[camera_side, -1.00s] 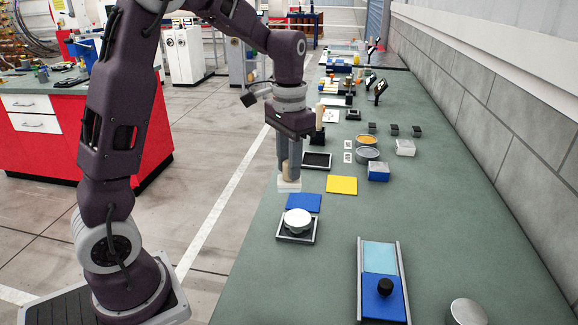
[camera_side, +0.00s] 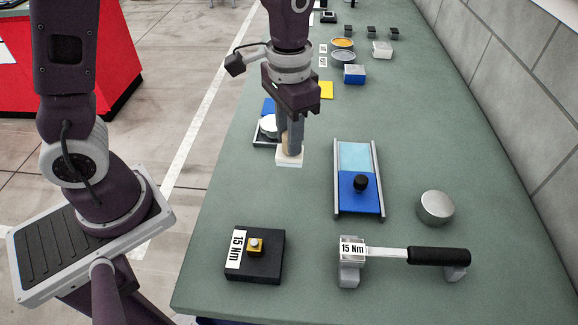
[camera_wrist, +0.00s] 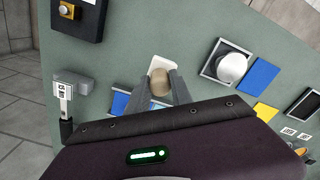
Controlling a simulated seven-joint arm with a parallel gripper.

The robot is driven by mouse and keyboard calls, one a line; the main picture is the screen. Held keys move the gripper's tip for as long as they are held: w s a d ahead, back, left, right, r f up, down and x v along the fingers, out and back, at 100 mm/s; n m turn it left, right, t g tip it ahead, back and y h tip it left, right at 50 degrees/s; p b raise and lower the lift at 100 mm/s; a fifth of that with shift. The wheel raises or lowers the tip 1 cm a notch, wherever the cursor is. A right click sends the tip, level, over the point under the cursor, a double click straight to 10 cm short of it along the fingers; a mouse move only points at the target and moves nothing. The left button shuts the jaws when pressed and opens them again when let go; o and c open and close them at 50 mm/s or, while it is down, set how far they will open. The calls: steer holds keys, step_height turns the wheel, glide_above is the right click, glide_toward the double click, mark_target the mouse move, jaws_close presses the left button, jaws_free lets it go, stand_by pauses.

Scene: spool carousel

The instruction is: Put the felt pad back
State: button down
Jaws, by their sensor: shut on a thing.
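The felt pad (camera_side: 289,159) appears as a white block with a tan, wood-coloured handle. My gripper (camera_side: 291,146) is shut on that handle, with the white block below the fingertips. It is held upright over the green bench, left of the railed track; the side view does not show clearly how high it is. In the wrist view the white block (camera_wrist: 158,63) shows beyond the tan handle, which sits between the two grey fingers of my gripper (camera_wrist: 161,88). The fingers hide part of the handle.
A railed track (camera_side: 337,190) holds a blue plate with a black knob. A silver round tin (camera_side: 436,207), a torque wrench (camera_side: 437,256) on supports and a black block (camera_side: 262,270) stand nearer. A tray with a silver disc (camera_wrist: 232,68) lies near a blue sheet (camera_wrist: 258,77).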

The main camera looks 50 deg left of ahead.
mark_target(289, 159)
step_height(289, 159, down, 6)
steer(key=shift+f, duration=0.1)
steer(key=shift+f, duration=0.1)
steer(key=c, duration=1.1)
jaws_free()
steer(key=shift+c, duration=0.2)
step_height(289, 159, up, 12)
steer(key=shift+a+r, duration=0.1)
steer(key=shift+r, duration=0.1)
steer(key=s+a+r+n+t, duration=0.1)
steer(key=s+a+r+t, duration=0.1)
steer(key=s, duration=0.6)
steer(key=s+a+r+n+t, duration=0.1)
steer(key=s+a+r+t, duration=0.1)
steer(key=s+r, duration=0.3)
steer(key=s+t, duration=0.1)
steer(key=s, duration=0.2)
steer(key=shift+a+t, duration=0.25)
steer(key=shift+t, duration=0.05)
